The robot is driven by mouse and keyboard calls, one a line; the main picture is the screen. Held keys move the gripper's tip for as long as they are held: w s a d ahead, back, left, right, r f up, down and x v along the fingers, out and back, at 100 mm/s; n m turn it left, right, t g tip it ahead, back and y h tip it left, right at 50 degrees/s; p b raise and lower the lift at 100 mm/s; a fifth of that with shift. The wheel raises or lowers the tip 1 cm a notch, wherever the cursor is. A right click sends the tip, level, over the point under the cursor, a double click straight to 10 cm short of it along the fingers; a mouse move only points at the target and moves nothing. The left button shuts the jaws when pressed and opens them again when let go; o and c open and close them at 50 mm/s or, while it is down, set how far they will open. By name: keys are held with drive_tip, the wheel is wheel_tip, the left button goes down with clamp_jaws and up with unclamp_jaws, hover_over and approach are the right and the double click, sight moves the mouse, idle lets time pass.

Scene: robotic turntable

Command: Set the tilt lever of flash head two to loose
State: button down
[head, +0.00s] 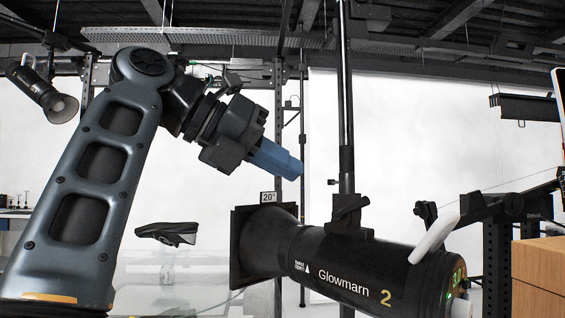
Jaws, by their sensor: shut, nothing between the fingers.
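Flash head two (345,268) is a black cylinder marked "Glowmarn 2" at the lower middle right of the head view, with a square black front (237,249) facing left. A dark lever or clamp (349,213) sits on its top, at the foot of a black vertical pole; I cannot tell whether this is the tilt lever or how it is set. A pale handle (434,238) rises at its rear right. My gripper (296,168) has blue fingers, shut and empty. It is above and left of the flash head, apart from it, pointing down right.
A black pole (346,110) stands between my gripper and the right side. A "20°" sign (268,197) shows above the flash front. A wooden box (540,265) is at right. Another lamp (45,92) hangs upper left.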

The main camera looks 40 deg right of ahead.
sight(354, 203)
drive_tip(key=p+x, duration=0.1)
drive_tip(key=x, duration=0.9)
drive_tip(key=shift+d+f, duration=0.15)
drive_tip(key=shift+d, duration=0.15)
